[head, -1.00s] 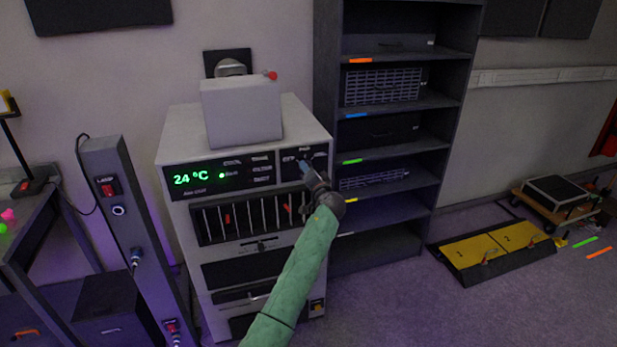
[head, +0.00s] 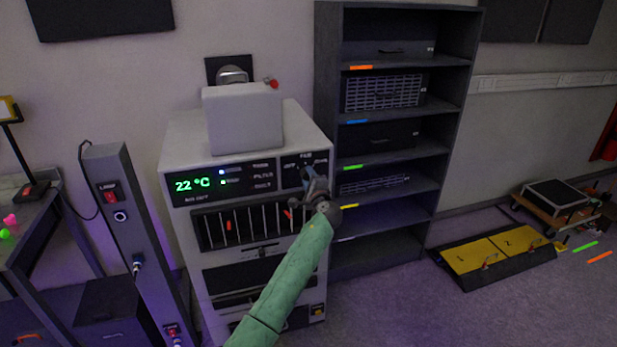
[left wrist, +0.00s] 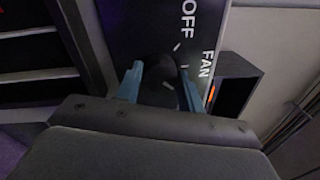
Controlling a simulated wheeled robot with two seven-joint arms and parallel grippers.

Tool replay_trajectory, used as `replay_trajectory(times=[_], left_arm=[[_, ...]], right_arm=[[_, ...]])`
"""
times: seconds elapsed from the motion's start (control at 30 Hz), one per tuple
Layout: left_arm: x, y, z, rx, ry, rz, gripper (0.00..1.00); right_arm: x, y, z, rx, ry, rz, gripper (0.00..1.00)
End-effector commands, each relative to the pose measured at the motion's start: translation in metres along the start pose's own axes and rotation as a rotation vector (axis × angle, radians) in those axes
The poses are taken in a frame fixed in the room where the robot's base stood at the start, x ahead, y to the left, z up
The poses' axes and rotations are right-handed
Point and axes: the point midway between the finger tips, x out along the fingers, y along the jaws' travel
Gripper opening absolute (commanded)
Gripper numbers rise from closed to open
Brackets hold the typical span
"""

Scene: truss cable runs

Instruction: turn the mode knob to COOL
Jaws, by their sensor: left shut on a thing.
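The mode knob (left wrist: 160,82) is a dark round knob on the front panel of the white cooling unit (head: 180,235). In the left wrist view it sits between my two blue fingers, and OFF and FAN are printed on the panel beyond it. The COOL label cannot be made out. My left gripper (head: 312,180) is shut on the knob and hides most of it in the head view. A green display (head: 192,184) on the unit reads 22 °C, with a blue and a green light beside it. My right gripper is not in view.
A grey box (head: 243,118) stands on top of the unit. A dark shelf rack (head: 325,100) is close on the right. A slanted grey post (head: 130,235) with a red lamp switch stands on the left.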

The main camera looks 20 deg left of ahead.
Motion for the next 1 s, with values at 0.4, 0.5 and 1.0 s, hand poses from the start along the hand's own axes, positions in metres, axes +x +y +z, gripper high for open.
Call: replay_trajectory(times=[0.4, 0.5, 1.0], left_arm=[[0.0, -0.001, -0.001, 0.11, 0.009, -0.002, 0.15], [0.0, 0.0, -0.001, 0.114, 0.01, -0.002, 0.15], [0.0, 0.0, 0.0, 0.114, 0.009, -0.001, 0.6]], right_arm=[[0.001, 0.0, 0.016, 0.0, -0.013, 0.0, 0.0], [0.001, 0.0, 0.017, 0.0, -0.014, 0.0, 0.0], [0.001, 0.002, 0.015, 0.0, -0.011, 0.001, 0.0]])
